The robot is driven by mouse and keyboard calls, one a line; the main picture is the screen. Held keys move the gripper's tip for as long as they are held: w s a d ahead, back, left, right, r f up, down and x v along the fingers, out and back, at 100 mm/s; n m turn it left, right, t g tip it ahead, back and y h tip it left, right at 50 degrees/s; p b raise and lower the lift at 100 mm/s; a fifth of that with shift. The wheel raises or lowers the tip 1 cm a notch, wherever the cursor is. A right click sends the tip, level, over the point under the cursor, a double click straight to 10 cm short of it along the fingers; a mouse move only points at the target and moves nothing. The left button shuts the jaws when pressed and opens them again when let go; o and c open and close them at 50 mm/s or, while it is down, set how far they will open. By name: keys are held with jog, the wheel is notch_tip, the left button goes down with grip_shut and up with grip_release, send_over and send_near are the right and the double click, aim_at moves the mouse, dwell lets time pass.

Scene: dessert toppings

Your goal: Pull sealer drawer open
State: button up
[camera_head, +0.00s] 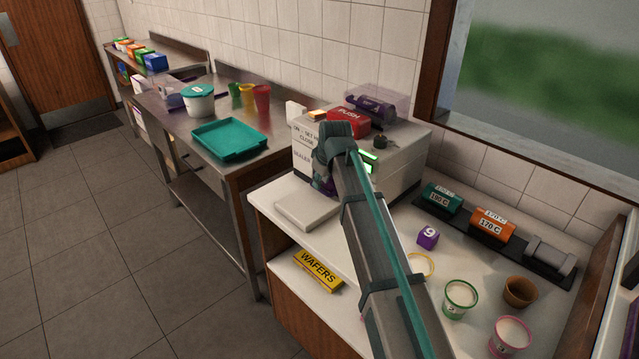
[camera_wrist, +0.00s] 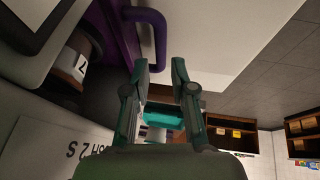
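The sealer (camera_head: 405,160) is a pale box on the counter with a red PUSH part on top. Its front is largely hidden by my arm, with a little purple (camera_head: 322,183) showing beside it. In the wrist view a purple bar handle (camera_wrist: 160,35) stands out from a purple panel (camera_wrist: 108,35). My gripper (camera_wrist: 161,66) is open, its two teal fingertips apart near the handle's lower end. I cannot tell whether they touch it. In the head view the fingers are hidden behind my arm.
A pale flat slab (camera_head: 306,207) lies before the sealer. Cups (camera_head: 459,300), a purple block (camera_head: 428,237) and coloured temperature-marked rollers (camera_head: 490,225) are at right. A teal tray (camera_head: 229,141) sits on the steel table. In the wrist view a brown roll labelled 7 (camera_wrist: 74,68) is beside the panel.

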jog(key=shift+x, duration=1.6)
grip_shut()
